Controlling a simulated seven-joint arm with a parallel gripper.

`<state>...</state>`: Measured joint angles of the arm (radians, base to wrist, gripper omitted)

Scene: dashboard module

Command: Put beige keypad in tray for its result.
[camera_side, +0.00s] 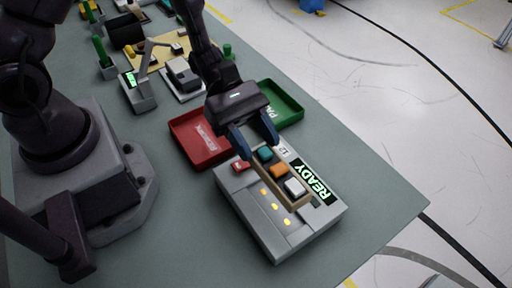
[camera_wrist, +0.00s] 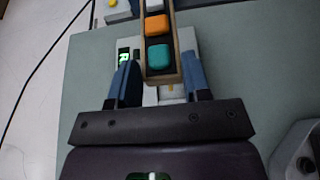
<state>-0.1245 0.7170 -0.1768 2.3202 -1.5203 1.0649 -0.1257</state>
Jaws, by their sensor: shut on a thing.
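The beige keypad (camera_side: 279,170) is a narrow strip with teal, orange and white buttons. My gripper (camera_side: 255,138) is shut on its teal-button end. In the wrist view the keypad (camera_wrist: 158,25) lies between the two blue fingers of my gripper (camera_wrist: 160,75). The keypad is over the white tester (camera_side: 262,228); I cannot tell whether it touches it. The tester's display (camera_side: 313,183) reads READY in green, and three yellow lights glow on its top. The red tray (camera_side: 186,148) and the green tray (camera_side: 287,98) stand behind the tester, both apparently empty.
A red button (camera_side: 239,165) sits on the tester's left back corner. Behind the trays are a grey device with a green display (camera_side: 138,90), a green post (camera_side: 228,51) and other parts. The table (camera_side: 375,195) is clear on the right, up to its edge.

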